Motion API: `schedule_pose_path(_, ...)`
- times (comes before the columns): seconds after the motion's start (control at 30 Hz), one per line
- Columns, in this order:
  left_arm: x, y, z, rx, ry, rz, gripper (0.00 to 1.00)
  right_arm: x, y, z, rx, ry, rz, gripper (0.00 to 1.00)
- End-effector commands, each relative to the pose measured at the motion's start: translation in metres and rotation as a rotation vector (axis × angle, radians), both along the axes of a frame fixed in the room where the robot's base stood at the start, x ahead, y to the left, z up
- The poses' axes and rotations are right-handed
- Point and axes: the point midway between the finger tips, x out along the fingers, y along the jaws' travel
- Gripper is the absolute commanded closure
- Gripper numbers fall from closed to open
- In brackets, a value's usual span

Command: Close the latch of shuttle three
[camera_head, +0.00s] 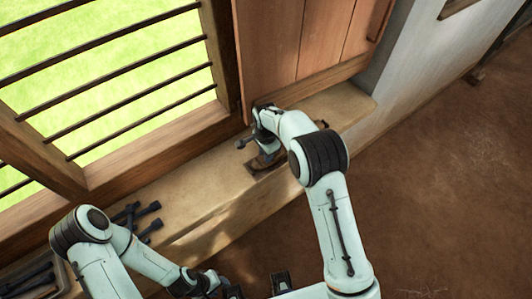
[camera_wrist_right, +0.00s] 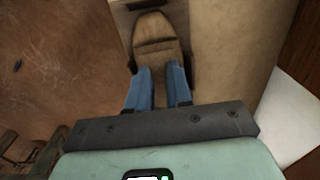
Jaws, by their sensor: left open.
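A brown wooden shuttle (camera_wrist_right: 158,38) with a rounded end lies on the ledge, below my right gripper (camera_wrist_right: 158,78) in the right wrist view. The gripper's two blue fingers overlap the shuttle's near part, with a narrow brown strip between them. I cannot tell whether they grip it or only stand over it, and no latch is clear. In the head view my right gripper (camera_head: 250,141) is at the ledge, and the shuttle (camera_head: 262,162) is partly hidden beneath it. My left gripper (camera_head: 257,287) is open at the bottom edge, away from the shuttle.
The tan ledge (camera_head: 195,195) runs below a barred window (camera_head: 110,80) and a wooden shutter (camera_head: 300,50). Several dark pieces (camera_head: 137,217) lie on the ledge at left. A tray (camera_head: 62,278) with dark items is at lower left. The brown floor (camera_head: 450,170) at right is clear.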

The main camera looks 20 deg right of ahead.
Motion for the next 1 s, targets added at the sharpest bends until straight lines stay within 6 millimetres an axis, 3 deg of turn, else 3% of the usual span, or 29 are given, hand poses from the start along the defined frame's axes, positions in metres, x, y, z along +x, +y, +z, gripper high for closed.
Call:
schedule_pose_path(0.23,0.0,0.0,0.0,0.0,0.0,0.0,0.53,0.0,0.0,0.002,0.0,-0.001,0.001,0.8)
schedule_pose_path(0.37,0.0,0.0,0.001,0.0,0.0,0.0,0.53,0.001,0.0,0.014,0.001,-0.003,0.001,0.8)
schedule_pose_path(0.8,0.004,0.0,0.007,0.0,-0.005,-0.001,0.53,0.001,0.0,0.107,0.001,-0.005,0.0,0.8)
schedule_pose_path(1.0,0.006,0.0,0.01,0.0,-0.007,0.0,0.53,0.001,0.0,0.13,0.001,-0.002,0.0,0.8)
